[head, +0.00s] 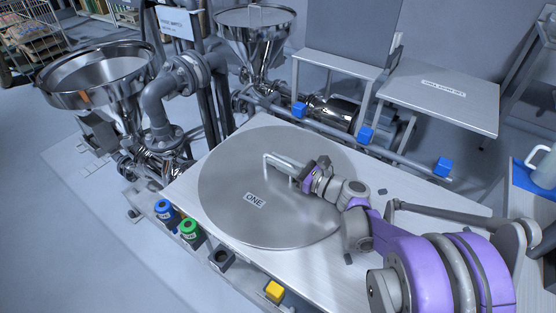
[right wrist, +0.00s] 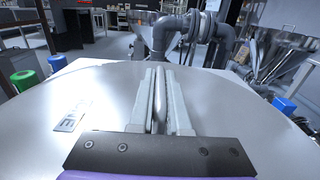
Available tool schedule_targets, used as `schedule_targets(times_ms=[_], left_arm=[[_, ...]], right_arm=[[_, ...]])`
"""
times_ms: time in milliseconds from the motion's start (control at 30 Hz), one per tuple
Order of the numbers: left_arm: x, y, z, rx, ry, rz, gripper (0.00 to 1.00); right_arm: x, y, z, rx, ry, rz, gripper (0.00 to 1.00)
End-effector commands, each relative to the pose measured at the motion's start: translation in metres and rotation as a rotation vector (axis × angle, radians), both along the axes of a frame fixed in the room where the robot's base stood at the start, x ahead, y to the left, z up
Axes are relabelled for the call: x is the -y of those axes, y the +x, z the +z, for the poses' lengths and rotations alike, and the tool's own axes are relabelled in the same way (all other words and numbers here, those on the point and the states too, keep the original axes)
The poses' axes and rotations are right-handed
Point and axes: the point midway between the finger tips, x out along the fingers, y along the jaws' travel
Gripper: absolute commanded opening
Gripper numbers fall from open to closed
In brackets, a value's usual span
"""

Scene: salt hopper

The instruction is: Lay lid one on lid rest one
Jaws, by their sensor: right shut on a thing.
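Lid one (head: 235,205) is a large round flat metal disc with a "ONE" label. It lies level over the pale metal table (head: 190,195) in the middle of the head view and covers much of its top. I cannot tell whether it touches the top or hovers just above. My right gripper (head: 285,166) is shut on the lid's bar handle (head: 266,165). In the right wrist view the handle (right wrist: 160,95) runs between both fingers, with the disc (right wrist: 105,85) spread below. Any label on this table is hidden. My left gripper is not in view.
An open steel hopper (head: 95,78) stands at the left, and a second hopper (head: 253,30) behind. A table marked lid rest two (head: 440,95) is at back right. Blue (head: 164,210), green (head: 188,229) and yellow (head: 274,290) parts line the near table's front edge. A mug (head: 543,168) stands far right.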

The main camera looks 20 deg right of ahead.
Motion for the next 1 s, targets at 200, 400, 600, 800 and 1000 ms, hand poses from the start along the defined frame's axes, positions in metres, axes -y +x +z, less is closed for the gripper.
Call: schedule_targets(times_ms=[200,400,600,800,1000], left_arm=[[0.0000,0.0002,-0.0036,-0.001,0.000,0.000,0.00],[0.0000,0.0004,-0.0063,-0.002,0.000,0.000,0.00],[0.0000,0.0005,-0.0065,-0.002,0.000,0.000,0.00],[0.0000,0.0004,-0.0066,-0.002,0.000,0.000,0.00],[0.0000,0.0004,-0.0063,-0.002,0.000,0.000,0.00]], right_arm=[[0.0000,0.0001,-0.0038,0.001,0.002,0.000,0.00],[0.0000,0.0001,-0.0073,0.001,0.002,0.000,0.00],[0.0001,0.0000,-0.0077,0.001,0.002,0.000,0.38],[0.0001,0.0000,-0.0081,0.001,0.001,0.000,0.50],[0.0016,-0.0020,-0.0090,0.000,-0.001,-0.001,0.50]])
